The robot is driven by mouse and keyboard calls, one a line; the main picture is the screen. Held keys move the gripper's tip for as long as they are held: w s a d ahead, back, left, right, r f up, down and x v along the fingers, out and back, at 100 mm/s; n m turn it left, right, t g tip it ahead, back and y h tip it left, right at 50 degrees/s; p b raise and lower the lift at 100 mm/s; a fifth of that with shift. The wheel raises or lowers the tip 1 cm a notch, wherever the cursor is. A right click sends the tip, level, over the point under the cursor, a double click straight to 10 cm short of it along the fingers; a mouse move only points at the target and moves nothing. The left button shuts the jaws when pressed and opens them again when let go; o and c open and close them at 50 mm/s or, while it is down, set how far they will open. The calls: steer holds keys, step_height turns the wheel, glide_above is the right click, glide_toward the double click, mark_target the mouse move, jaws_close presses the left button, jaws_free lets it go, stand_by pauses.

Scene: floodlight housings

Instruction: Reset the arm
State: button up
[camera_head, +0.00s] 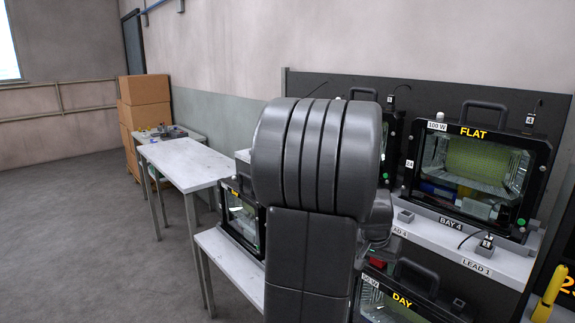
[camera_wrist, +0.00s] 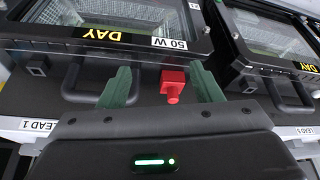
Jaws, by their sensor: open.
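My gripper (camera_wrist: 161,78) shows in the wrist view with its two green fingers spread apart. A small red block (camera_wrist: 173,80) appears between the fingers in that picture, beside a housing labelled DAY and 50 W (camera_wrist: 128,36). I cannot tell how far the block is from the fingers, but nothing is seen clamped. In the head view my dark arm fills the middle and hides the gripper and part of the racks. The DAY housing also shows low in the head view (camera_head: 405,268), partly cut off.
A FLAT housing (camera_head: 475,165) stands on the upper white shelf (camera_head: 465,252). A second DAY housing (camera_wrist: 275,45) is at the right in the wrist view. A white table (camera_head: 185,165) and cardboard boxes (camera_head: 146,92) stand at the left. The floor (camera_head: 75,230) at left is clear.

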steer(key=w+a+f+n+b, duration=0.1)
steer(key=w+a+f+b, duration=0.1)
steer(key=a+f, duration=0.2)
step_height(320, 180, down, 2)
steer(key=shift+w+a+f+n+b, duration=0.2)
steer(key=shift+a+n+b, duration=0.1)
steer(key=shift+b, duration=0.1)
